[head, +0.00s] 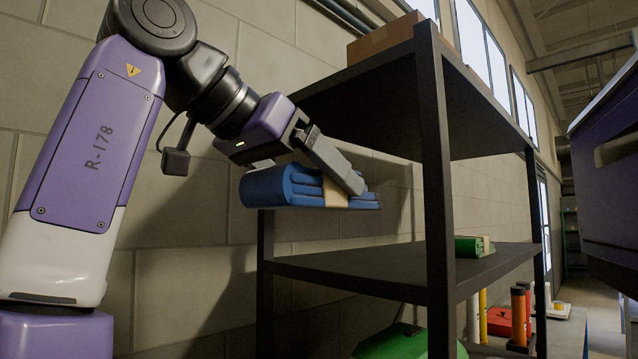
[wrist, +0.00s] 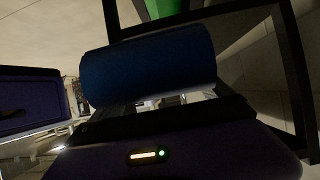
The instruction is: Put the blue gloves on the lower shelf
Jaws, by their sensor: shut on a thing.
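The blue gloves (head: 285,188) are a folded bundle with a pale band around it. My gripper (head: 325,178) is shut on them and holds them in the air at the left end of a dark metal shelf unit. They also fill the middle of the wrist view (wrist: 148,68), in front of my gripper (wrist: 170,102). In the head view the gloves appear above the level of the shelf board (head: 370,268) below the top one. A green folded bundle (head: 473,246) lies on that board towards its right end.
A cardboard box (head: 383,38) stands on the top board. A dark upright post (head: 436,180) is at the near corner. Below are a green object (head: 395,342), red items (head: 499,321) and orange-and-black cylinders (head: 519,312). The middle of the board is clear.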

